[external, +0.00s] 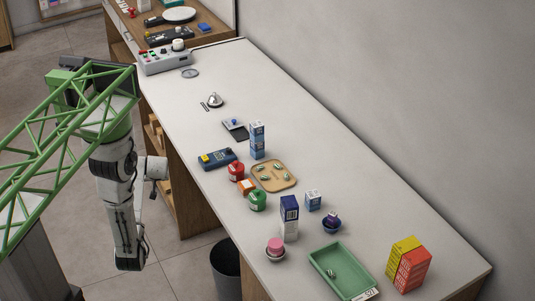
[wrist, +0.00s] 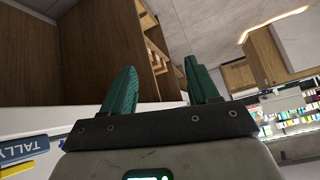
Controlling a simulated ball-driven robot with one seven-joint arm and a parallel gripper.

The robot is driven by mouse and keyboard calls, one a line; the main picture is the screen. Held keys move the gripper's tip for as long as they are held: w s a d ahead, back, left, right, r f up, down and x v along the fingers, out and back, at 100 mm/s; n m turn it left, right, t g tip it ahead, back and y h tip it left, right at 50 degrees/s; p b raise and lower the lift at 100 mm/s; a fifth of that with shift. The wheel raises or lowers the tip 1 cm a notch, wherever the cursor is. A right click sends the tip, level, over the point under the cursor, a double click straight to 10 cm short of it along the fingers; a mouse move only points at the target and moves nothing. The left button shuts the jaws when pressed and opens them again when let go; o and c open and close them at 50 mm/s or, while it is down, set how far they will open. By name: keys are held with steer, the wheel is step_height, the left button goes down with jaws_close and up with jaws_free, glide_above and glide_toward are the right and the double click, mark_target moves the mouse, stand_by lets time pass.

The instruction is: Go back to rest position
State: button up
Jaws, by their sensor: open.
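My gripper (wrist: 160,88) shows in the wrist view with its two green fingers spread apart and nothing between them. Beyond the fingers are the brown wooden side and open shelves (wrist: 152,45) of a counter. In the external view my white and black arm (external: 118,190) hangs down at the left, beside the counter's left side and clear of the items on top. The fingers cannot be made out clearly there.
The long white counter (external: 190,110) carries a green tray (external: 322,262), a wooden tray (external: 289,186), red and yellow boxes (external: 412,270), a blue device (external: 217,158), and several small jars and boxes. A dark bin (external: 226,262) stands on the floor by the counter.

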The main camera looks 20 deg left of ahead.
steer(key=s+d+f+m+g+h+p, duration=0.1)
steer(key=s+d+m+g+h+p, duration=0.2)
steer(key=s+d, duration=1.6)
steer(key=d+m+g+h, duration=0.2)
steer(key=d, duration=0.1)
steer(key=shift+s+f+m, duration=0.2)
steer(key=shift+f+m, duration=0.1)
steer(key=shift+m, duration=0.1)
